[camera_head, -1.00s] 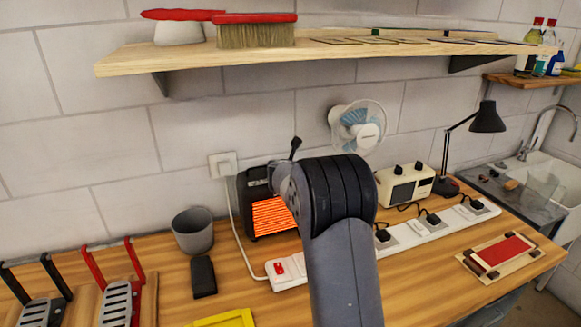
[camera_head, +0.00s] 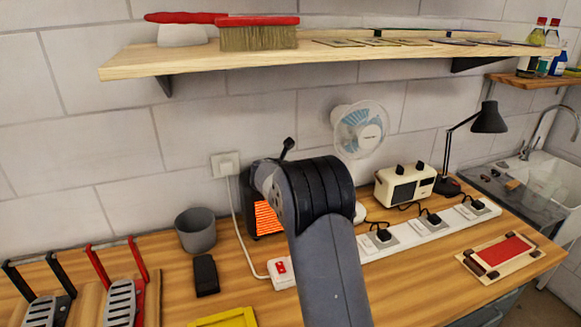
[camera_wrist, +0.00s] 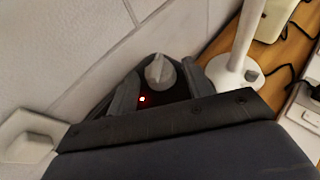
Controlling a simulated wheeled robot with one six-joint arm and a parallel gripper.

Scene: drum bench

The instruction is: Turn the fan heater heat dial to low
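The black fan heater (camera_head: 265,217) stands on the bench by the wall, its grille glowing orange, partly hidden behind my arm in the head view. In the wrist view its dark top (camera_wrist: 176,93) carries a grey heat dial (camera_wrist: 158,73) with a raised ridge and a small lit red lamp (camera_wrist: 142,99). My gripper (camera_wrist: 161,80) is open, with one finger on each side of the dial. I cannot tell whether either finger touches it. No dial markings are readable. In the head view my arm hides the fingers and dial.
A white desk fan (camera_head: 359,130) stands right of the heater; its stand (camera_wrist: 232,75) is close to the right finger. A white power strip (camera_head: 430,228) runs along the bench. A grey cup (camera_head: 195,231) stands to the left. A wooden shelf (camera_head: 330,52) hangs above.

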